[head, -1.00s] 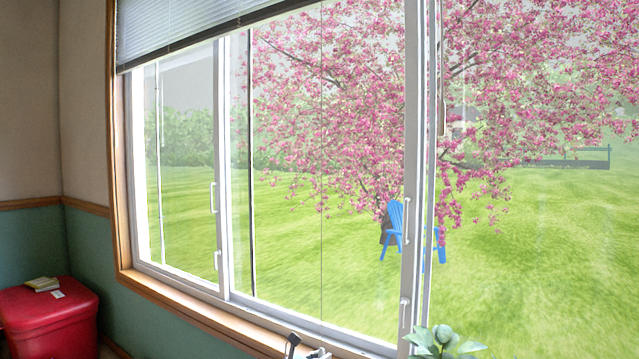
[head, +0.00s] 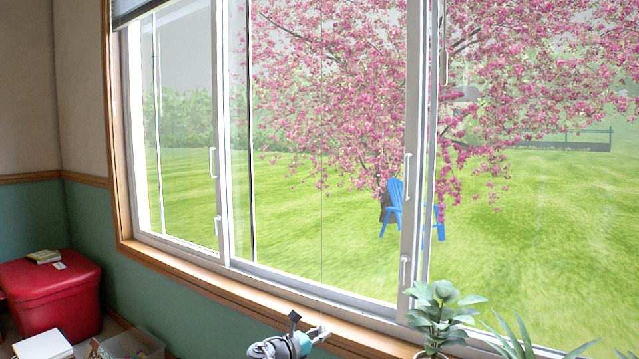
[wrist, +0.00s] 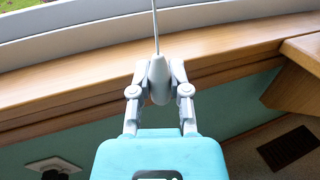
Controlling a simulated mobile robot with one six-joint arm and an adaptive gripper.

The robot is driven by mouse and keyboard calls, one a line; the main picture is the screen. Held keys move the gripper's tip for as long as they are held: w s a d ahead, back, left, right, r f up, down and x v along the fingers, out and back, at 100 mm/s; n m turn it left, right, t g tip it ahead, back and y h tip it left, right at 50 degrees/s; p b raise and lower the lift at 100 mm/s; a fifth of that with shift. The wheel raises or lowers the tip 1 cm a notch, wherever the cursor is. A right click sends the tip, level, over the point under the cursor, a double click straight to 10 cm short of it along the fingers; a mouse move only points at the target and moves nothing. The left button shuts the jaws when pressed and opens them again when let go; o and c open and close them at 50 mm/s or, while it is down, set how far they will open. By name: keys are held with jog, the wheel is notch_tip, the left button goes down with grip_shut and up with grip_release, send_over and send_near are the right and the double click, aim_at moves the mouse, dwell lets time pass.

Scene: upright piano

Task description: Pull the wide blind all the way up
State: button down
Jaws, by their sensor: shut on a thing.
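The wide blind (head: 130,9) shows only as a small grey slatted piece at the top left of the head view. Its lower edge is near the top of the window there, and the rest is out of the frame. A thin pull cord (head: 322,200) hangs straight down in front of the glass. My gripper (head: 318,333) is at the bottom of the head view, by the wooden sill. In the wrist view my gripper (wrist: 159,82) is shut on the grey cord handle (wrist: 158,75), with the cord (wrist: 155,25) running up from it.
The wooden sill (head: 185,272) runs just beyond my gripper. A potted plant (head: 440,315) stands to its right. A red box (head: 50,300) with small items on top is at the lower left, with a clear bin (head: 130,345) on the floor. A floor vent (wrist: 287,148) shows in the wrist view.

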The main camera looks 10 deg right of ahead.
jog(key=shift+f+b, duration=1.15)
jog(key=shift+f, duration=0.4)
jog(key=shift+c, duration=2.2)
grip_release()
jog(key=shift+a, duration=0.1)
jog(key=shift+v, duration=2.45)
jog(key=v, duration=1.2)
